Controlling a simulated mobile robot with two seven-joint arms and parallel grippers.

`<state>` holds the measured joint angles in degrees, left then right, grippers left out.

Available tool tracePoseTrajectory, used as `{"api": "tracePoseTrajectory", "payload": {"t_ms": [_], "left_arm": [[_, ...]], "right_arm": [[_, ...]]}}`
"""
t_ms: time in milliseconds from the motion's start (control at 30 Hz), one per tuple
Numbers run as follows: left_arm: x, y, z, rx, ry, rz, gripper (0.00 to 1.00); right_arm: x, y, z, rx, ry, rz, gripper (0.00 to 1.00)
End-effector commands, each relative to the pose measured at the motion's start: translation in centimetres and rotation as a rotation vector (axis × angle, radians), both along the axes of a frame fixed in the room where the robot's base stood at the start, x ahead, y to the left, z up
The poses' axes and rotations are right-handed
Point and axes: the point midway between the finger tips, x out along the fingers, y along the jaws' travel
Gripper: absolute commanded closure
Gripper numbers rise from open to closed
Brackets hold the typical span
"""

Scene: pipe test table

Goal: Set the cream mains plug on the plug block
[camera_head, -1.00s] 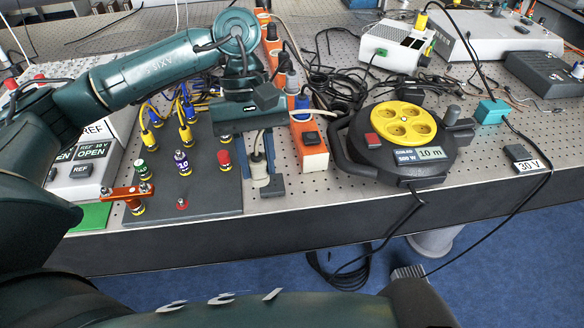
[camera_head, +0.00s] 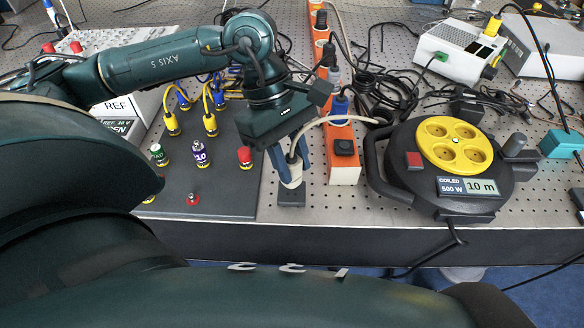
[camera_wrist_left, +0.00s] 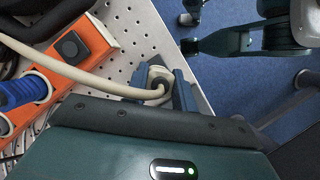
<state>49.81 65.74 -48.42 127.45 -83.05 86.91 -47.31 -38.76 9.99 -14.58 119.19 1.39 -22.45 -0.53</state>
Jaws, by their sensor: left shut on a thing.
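The cream mains plug (camera_head: 293,172) is held between the blue-grey fingers of my left gripper (camera_head: 291,178). Its cream cable arcs up and right toward the orange socket strip. The small dark plug block (camera_head: 291,197) is directly below the plug at the table's front edge. Whether the plug touches the block cannot be told. In the left wrist view, the plug (camera_wrist_left: 158,80) shows end-on between the two fingers (camera_wrist_left: 162,88), its cable running left. The block is mostly hidden there.
An orange socket strip (camera_head: 343,170) lies just right of the gripper. A black cable reel (camera_head: 425,195) with a yellow face is further right. A dark panel (camera_head: 230,190) with coloured posts lies left. Perforated table shows between strip and reel.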

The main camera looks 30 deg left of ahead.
Motion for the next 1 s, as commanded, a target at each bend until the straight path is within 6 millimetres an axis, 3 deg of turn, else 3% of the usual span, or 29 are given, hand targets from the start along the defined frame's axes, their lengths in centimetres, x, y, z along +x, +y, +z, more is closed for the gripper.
{"api": "tracePoseTrajectory", "payload": {"t_ms": [200, 567, 600, 833, 1000], "left_arm": [[0.0, 0.0, -2.8, 0.001, 0.003, 0.001, 1.00], [0.0, 0.0, -3.5, 0.000, 0.000, 0.000, 1.00], [0.0, 0.0, -3.2, 0.000, 0.000, 0.000, 0.70], [0.0, 0.0, -3.2, 0.000, 0.001, 0.000, 0.52], [0.0, 0.0, -3.2, 0.000, 0.001, 0.000, 0.52]], "right_arm": [[0.2, -0.2, 0.1, -0.004, 0.001, -0.004, 0.64], [0.6, -0.1, -0.3, 0.000, -0.011, -0.007, 0.64], [0.6, -0.1, 0.1, 0.001, -0.013, -0.006, 0.64], [0.8, 0.0, 0.7, 0.005, -0.024, -0.005, 0.64], [0.8, 0.0, 0.7, 0.005, -0.024, -0.004, 0.64]]}}
